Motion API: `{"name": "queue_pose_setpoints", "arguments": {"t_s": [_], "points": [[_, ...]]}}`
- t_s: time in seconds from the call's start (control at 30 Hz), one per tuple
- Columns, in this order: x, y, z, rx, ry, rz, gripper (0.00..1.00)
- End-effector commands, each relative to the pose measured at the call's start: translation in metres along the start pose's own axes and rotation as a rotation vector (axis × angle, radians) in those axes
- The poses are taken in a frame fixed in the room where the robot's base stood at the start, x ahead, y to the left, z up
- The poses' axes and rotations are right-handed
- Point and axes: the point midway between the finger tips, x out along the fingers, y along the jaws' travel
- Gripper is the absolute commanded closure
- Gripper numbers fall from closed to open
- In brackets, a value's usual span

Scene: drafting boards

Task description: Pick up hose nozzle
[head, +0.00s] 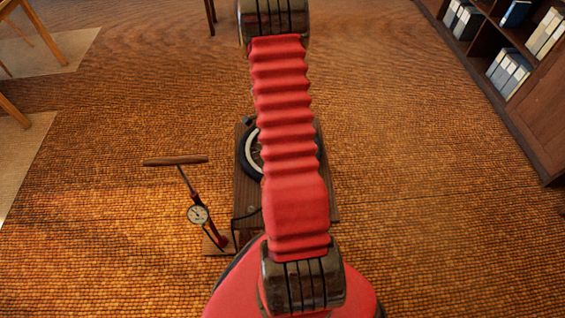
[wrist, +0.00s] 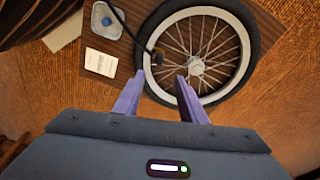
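In the wrist view a thin black hose (wrist: 128,28) curves down from the upper left. It ends in a small dark nozzle (wrist: 158,56) that shows over the left part of the wheel's rim and spokes. My gripper (wrist: 160,75) has two purple fingers, spread apart with nothing between them. The nozzle shows just beyond the gap between the fingertips; I cannot tell the exact distance. In the head view my red arm covers much of the middle, and I can see neither the nozzle nor my gripper there.
A spoked wheel (wrist: 235,88) lies on a brown wooden board (wrist: 127,72), with a white card (wrist: 101,62) and a grey-blue container (wrist: 108,20). In the head view a floor pump with a gauge (head: 197,214) stands left of the wooden base. Shelves (head: 540,100) stand right; woven floor lies open around.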

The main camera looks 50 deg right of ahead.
Motion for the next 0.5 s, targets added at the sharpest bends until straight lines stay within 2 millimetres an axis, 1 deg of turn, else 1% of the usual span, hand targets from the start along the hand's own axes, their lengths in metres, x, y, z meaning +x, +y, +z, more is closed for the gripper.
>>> {"name": "queue_pose_setpoints", "arguments": {"t_s": [0.5], "points": [[0.064,0.001,0.001,-0.002,0.000,0.001,0.62]]}}
